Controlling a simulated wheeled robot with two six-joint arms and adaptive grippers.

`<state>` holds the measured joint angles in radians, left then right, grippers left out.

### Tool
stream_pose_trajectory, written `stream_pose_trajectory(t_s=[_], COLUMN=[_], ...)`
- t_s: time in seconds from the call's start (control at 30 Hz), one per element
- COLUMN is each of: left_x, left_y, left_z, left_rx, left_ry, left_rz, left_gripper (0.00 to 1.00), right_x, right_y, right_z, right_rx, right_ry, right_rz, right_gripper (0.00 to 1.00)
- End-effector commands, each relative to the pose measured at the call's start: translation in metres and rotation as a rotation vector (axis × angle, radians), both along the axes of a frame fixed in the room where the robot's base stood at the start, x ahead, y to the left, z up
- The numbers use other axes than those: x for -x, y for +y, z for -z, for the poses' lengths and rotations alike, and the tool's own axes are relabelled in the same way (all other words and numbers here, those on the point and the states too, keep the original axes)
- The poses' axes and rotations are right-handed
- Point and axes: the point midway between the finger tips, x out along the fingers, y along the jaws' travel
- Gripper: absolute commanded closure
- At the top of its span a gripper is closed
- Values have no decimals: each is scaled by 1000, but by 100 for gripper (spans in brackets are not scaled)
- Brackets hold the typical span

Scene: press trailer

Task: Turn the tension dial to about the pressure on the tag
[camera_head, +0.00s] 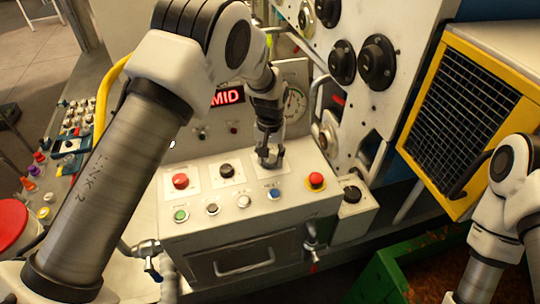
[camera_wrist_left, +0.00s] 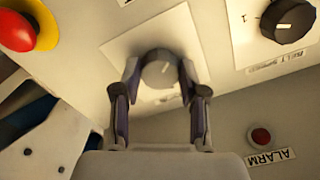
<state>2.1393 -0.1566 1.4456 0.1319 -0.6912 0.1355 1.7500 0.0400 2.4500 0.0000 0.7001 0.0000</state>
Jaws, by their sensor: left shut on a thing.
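The tension dial (camera_wrist_left: 160,72) is a grey round knob with a pale pointer mark, on a square white plate (camera_wrist_left: 118,50). My left gripper (camera_wrist_left: 159,66) is shut on it, one finger on each side. In the head view my left gripper (camera_head: 270,160) reaches down onto the right part of the sloped control box, and its fingers mostly hide the dial. My right gripper is out of frame.
A black knob (camera_head: 226,171) and a red button (camera_head: 180,181) sit left of the dial. A red-and-yellow stop button (camera_head: 315,180) sits close on its right. An ALARM lamp (camera_wrist_left: 260,137) shows in the wrist view. A yellow-framed grille (camera_head: 464,105) stands at right.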

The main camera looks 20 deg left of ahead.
Motion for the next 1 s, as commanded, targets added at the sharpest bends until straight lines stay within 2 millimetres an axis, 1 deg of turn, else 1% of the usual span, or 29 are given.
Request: stream_pose_trajectory(t_s=[0.03,0.17,0.2,0.23,0.27,0.57,0.67,0.77,1.0], left_x=[2,2,2,2,2,1,0,-1,-1], left_y=[0,0,0,0,0,0,0,0,0], left_z=[4,4,4,4,4,1,-7,-25,-86], left_rx=[0,0,0,0,0,0,0,0,0], left_ry=[8,8,8,8,7,3,0,-1,2], left_rz=[0,-1,-1,-1,-1,-1,-1,-1,-1], left_gripper=[93,93,51,40,32,32,32,32,32], right_x=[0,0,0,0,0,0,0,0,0], right_y=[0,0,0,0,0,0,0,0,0], right_z=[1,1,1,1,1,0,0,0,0], right_rx=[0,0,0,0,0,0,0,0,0], right_ry=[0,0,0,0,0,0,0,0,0], right_rz=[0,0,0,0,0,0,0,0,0], right_gripper=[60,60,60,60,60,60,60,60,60])
